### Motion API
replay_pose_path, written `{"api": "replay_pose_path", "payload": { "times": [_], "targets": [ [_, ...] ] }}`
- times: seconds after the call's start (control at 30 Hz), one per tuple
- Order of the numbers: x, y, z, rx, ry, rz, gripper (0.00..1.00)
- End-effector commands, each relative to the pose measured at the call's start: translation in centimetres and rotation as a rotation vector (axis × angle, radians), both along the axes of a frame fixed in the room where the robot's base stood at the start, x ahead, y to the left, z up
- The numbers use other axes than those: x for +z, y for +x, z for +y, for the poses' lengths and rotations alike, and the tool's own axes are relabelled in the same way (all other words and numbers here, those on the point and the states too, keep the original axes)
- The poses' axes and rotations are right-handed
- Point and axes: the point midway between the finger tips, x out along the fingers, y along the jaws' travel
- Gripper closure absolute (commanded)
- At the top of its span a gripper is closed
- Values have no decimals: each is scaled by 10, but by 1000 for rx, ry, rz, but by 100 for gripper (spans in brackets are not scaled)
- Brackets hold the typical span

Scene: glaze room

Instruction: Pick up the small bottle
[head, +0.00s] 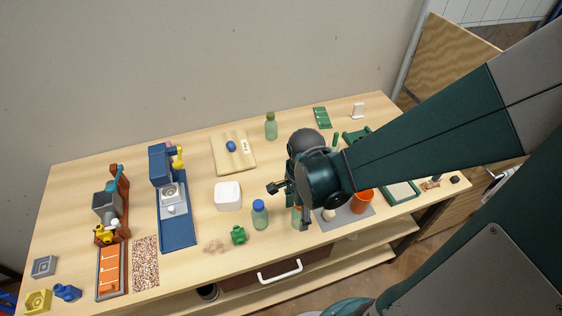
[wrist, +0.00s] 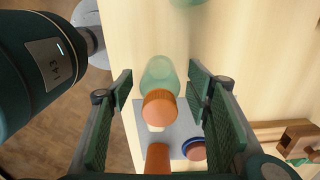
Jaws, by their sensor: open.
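A small translucent green bottle with an orange-brown cap (wrist: 160,100) stands between my gripper's two fingers in the wrist view. In the head view a pale green piece of it (head: 297,216) shows under my gripper, mostly hidden. My gripper (wrist: 162,82) is open, with a finger on each side of the bottle and visible gaps to both. In the head view my gripper (head: 292,203) is over the front middle of the table. Other green bottles stand apart: one with a blue cap (head: 260,215) to the left, one with a brown cap (head: 270,127) at the back.
A grey mat (wrist: 181,133) bears an orange cup (head: 362,202) and a small pale object (head: 328,215), close right of my gripper. A green block (head: 238,235) and white box (head: 228,196) lie left. A cutting board (head: 218,150) is behind. The table's front edge is near.

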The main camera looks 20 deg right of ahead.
Motion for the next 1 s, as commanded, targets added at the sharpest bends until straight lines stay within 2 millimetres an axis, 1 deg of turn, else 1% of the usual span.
{"api": "replay_pose_path", "payload": {
  "times": [0.1,0.3,0.97,1.0],
  "targets": [
    [-11,1,0,0,0,0,51],
    [-20,0,0,0,0,0,51],
    [-22,0,0,0,0,0,51],
    [-22,0,0,0,0,0,56]
  ]
}}
